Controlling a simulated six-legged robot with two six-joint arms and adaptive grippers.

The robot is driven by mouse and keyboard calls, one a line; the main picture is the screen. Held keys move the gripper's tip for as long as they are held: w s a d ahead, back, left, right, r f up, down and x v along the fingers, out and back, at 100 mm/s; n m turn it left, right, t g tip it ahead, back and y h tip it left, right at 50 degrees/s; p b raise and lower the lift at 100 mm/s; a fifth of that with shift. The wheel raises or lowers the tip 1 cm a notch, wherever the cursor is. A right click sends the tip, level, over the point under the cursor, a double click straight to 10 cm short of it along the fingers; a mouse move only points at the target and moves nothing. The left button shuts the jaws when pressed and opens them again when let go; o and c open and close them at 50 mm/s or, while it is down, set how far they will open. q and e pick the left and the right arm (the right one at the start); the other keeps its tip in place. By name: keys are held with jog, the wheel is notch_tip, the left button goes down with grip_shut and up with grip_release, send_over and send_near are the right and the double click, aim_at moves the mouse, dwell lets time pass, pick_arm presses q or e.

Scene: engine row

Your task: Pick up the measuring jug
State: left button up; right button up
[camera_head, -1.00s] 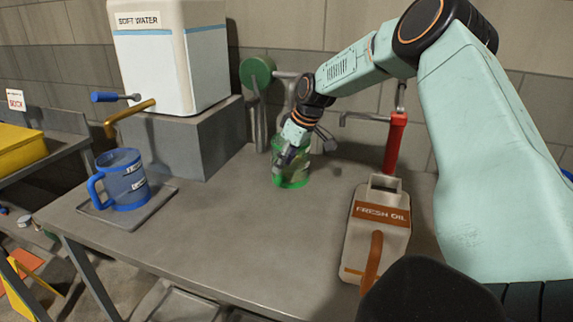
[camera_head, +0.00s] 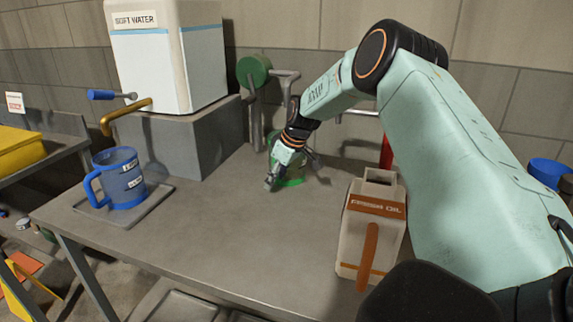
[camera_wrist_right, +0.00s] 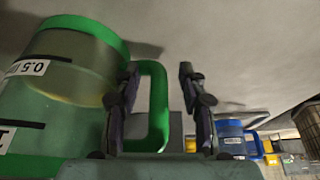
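A clear measuring jug with green rim, base and handle (camera_head: 291,182) stands on the bench, mostly hidden behind my right gripper and forearm. In the right wrist view the jug (camera_wrist_right: 65,90) fills the left side, with volume labels on its wall. My right gripper (camera_head: 271,183) is low beside it; in the wrist view its fingers (camera_wrist_right: 160,85) are apart, with the upright part of the green handle between them. I see a gap on the right finger's side; contact at the left finger is unclear. A blue jug (camera_head: 122,182) also has labels. My left gripper is not in view.
The blue jug stands on a grey tray (camera_head: 152,203) at the bench's left. A soft water tank (camera_head: 170,60) with a brass tap is behind it. A fresh oil can (camera_head: 362,255) stands at right. The bench middle (camera_head: 215,225) is clear.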

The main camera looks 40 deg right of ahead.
jog(key=shift+w+f, duration=0.15)
jog(key=shift+w, duration=0.05)
jog(key=c, duration=0.3)
jog(key=shift+s+d, duration=0.1)
jog(key=shift+s, duration=0.1)
jog(key=c, duration=0.4)
grip_shut()
jog(key=shift+w, duration=0.15)
